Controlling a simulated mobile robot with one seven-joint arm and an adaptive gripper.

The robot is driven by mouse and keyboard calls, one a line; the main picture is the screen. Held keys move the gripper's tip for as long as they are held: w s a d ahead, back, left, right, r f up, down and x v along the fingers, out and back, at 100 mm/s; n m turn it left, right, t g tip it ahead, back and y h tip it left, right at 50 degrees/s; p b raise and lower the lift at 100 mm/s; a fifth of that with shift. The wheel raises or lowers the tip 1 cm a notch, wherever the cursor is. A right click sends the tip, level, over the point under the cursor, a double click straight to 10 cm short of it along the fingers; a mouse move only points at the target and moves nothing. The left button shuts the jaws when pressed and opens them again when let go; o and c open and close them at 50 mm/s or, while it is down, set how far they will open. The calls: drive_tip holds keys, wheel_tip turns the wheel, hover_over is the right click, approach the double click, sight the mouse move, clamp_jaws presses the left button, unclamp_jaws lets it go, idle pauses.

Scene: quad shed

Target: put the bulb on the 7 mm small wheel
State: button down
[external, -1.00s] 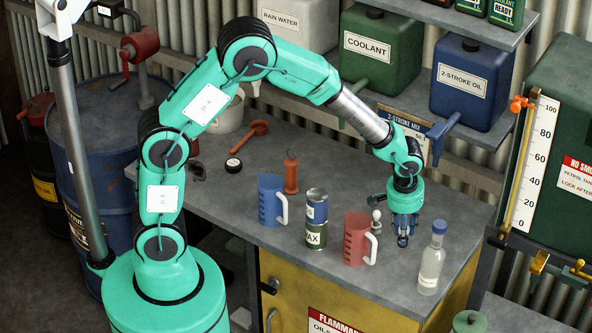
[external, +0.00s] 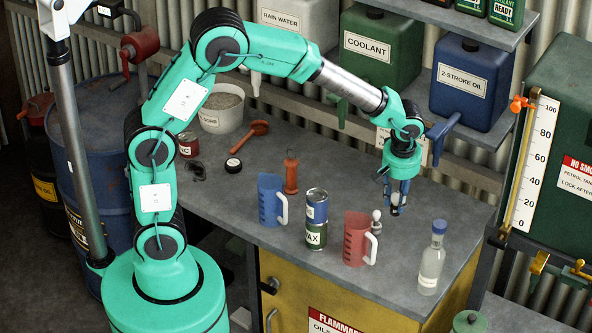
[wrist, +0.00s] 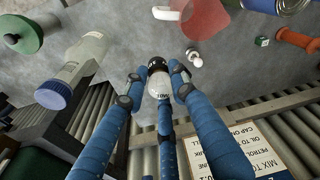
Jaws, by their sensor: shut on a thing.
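The bulb (wrist: 160,84), with white glass and a dark base, is between the fingers of my gripper (wrist: 158,92) in the wrist view. In the external view my gripper (external: 394,209) is shut on it and held above the right part of the bench; the fingers mostly hide the bulb there. A small black disc with a pale centre (external: 232,165) lies flat on the bench at the left, far from my gripper. It may be the small wheel, but no 7 mm marking can be read.
A small silver knobbed thing (external: 376,217) is beside the red jug. A clear bottle (external: 432,260) stands near the front right edge.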

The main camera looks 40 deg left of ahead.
drive_tip(key=s+a+r+m+p, duration=0.1)
drive_tip(key=a+m+p, duration=0.1)
drive_tip(key=a+p, duration=0.5)
drive_tip(key=s+a+r+m+p, duration=0.1)
drive_tip(key=s+a+m+p, duration=0.15)
drive_tip(key=a, duration=0.85)
drive_tip(key=s+a+r+m+p, duration=0.1)
drive_tip(key=a+m+p, duration=0.1)
drive_tip(key=a+p, duration=0.6)
drive_tip(key=w+a+m+h+b, duration=0.1)
drive_tip(key=w+a+m+b, duration=0.3)
drive_tip(key=a, duration=0.7)
drive_tip(key=s+a+f+n+b, duration=0.2)
drive_tip(key=a+f+b, duration=0.4)
drive_tip(key=a, duration=0.4)
drive_tip(key=s+a+f+n+b, duration=0.2)
drive_tip(key=a+f+b, duration=0.3)
drive_tip(key=a+f, duration=0.3)
drive_tip(key=a+n, duration=0.1)
drive_tip(key=a, duration=0.2)
drive_tip(key=shift+s+a+f+b, duration=0.25)
drive_tip(key=shift+s+f+b, duration=0.05)
drive_tip(key=shift+f+b, duration=0.1)
